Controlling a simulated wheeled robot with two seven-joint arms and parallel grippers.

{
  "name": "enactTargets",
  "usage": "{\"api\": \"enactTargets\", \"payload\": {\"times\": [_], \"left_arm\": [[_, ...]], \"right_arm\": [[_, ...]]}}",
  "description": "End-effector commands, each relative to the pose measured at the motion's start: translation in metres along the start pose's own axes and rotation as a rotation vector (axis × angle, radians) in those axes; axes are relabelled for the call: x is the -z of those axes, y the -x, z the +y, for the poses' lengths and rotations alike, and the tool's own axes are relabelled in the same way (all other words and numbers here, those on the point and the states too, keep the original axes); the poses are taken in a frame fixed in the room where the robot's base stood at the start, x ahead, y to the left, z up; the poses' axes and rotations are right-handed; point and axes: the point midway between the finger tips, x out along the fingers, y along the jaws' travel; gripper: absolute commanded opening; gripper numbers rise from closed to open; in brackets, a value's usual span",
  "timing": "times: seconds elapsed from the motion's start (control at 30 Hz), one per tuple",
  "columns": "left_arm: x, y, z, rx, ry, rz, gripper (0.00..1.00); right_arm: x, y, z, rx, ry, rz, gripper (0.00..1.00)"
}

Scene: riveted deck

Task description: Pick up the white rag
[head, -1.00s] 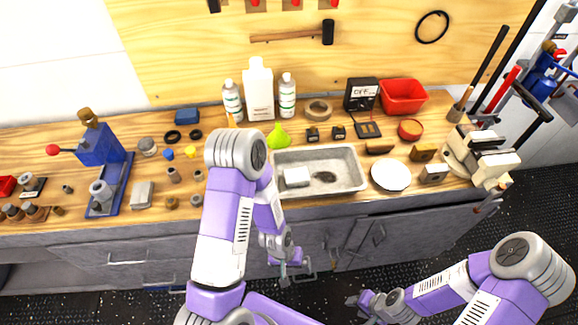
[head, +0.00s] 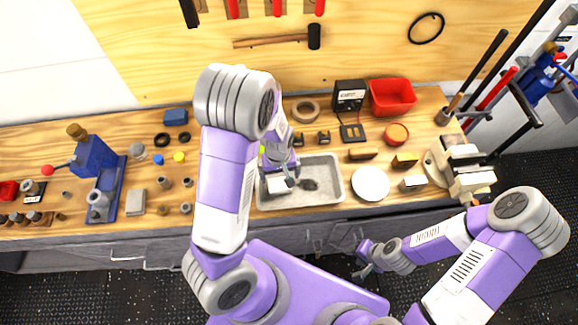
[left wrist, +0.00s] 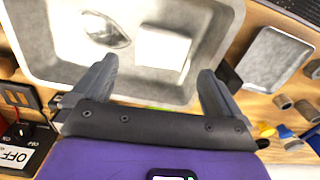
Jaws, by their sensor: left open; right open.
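The white rag (head: 277,186) looks like a folded, pale rectangular pad. It lies in the left part of the grey metal tray (head: 334,192) on the workbench. In the left wrist view the rag (left wrist: 163,48) rests on the tray floor, beyond and between the fingertips. My left gripper (head: 281,180) is open and empty over the tray, with the rag showing between its fingers; it also shows in the left wrist view (left wrist: 157,67). I cannot tell its exact height above the rag. My right gripper (head: 364,262) hangs low in front of the bench, away from the rag.
A dark, shiny patch (left wrist: 105,28) is in the tray beside the rag. A blue vise-like tool (head: 95,160) and small parts lie left. My left arm hides the bottles.

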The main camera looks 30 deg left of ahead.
Motion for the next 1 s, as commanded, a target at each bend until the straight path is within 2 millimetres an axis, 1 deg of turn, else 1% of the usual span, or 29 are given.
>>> {"api": "enactTargets", "payload": {"times": [0.07,0.33,0.5,0.6,0.7,0.9,0.93,1.0], "left_arm": [[-0.001,-0.004,-0.001,0.002,0.000,-0.003,1.00],[0.001,-0.034,-0.002,0.002,0.000,-0.003,1.00],[0.005,-0.060,-0.004,0.002,0.000,-0.004,1.00],[0.005,-0.071,-0.003,0.002,-0.001,-0.003,1.00],[0.005,-0.076,-0.003,0.000,-0.001,-0.002,1.00],[0.005,-0.076,-0.003,-0.001,-0.002,-0.001,1.00],[0.005,-0.076,-0.003,-0.001,-0.002,-0.001,0.97],[0.005,-0.076,-0.003,-0.001,-0.002,-0.001,0.86]], "right_arm": [[-0.001,-0.001,0.001,0.000,0.000,-0.003,0.43],[-0.001,-0.004,0.002,0.000,-0.001,-0.004,0.43],[-0.001,-0.006,0.003,0.000,-0.001,-0.003,0.43],[-0.001,-0.007,0.003,0.000,-0.001,-0.003,0.43],[-0.001,-0.007,0.003,0.000,0.000,-0.002,0.43],[-0.001,-0.007,0.003,0.000,0.000,-0.002,0.43],[-0.001,-0.007,0.003,0.000,0.000,-0.002,0.43],[-0.001,-0.007,0.003,0.000,0.000,-0.002,0.43]]}}
